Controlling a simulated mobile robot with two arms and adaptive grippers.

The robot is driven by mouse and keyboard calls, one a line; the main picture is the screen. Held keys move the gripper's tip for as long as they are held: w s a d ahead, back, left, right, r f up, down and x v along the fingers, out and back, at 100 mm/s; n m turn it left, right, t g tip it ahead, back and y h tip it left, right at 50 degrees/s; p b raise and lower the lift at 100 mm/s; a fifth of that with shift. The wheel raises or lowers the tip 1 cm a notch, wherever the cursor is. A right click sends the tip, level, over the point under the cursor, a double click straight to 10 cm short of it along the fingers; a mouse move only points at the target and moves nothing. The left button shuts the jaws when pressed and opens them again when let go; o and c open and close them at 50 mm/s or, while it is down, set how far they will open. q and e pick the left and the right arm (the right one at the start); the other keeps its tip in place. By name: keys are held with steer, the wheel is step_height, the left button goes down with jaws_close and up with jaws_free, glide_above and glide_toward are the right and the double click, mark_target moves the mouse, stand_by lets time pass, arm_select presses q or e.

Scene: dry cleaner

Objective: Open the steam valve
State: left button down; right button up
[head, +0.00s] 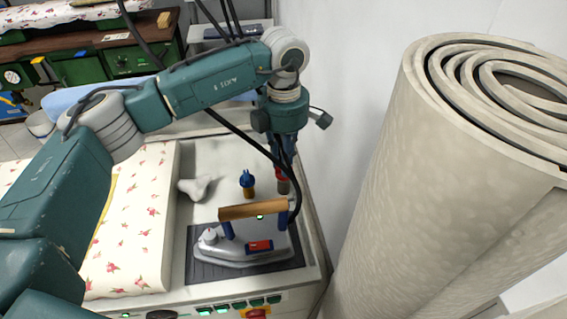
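My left arm comes in from the left, and its wrist hangs over the far right of the ironing station. My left gripper (283,166) points down there; its fingers are small, dark and partly behind a black hose, so their opening is unclear. A red and grey upright fitting (283,181) stands right below it, possibly the steam valve; I cannot tell whether they touch. A small brass-coloured fitting with a blue top (247,183) stands upright to its left. My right gripper is not in view.
A steam iron (240,255) with a wooden handle rests on a dark pad (205,272) in front. A floral padded board (130,225) lies left. A wall and large beige roll (445,190) bound the right side. Buttons and a red-yellow switch (257,314) line the front panel.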

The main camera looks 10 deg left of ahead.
arm_select(q)
steer(key=shift+w+r, duration=0.1)
steer(key=shift+r, duration=0.05)
stand_by(0.3)
steer(key=c, duration=1.6)
jaws_free()
step_height(320, 180, up, 12)
steer(key=shift+f, duration=0.1)
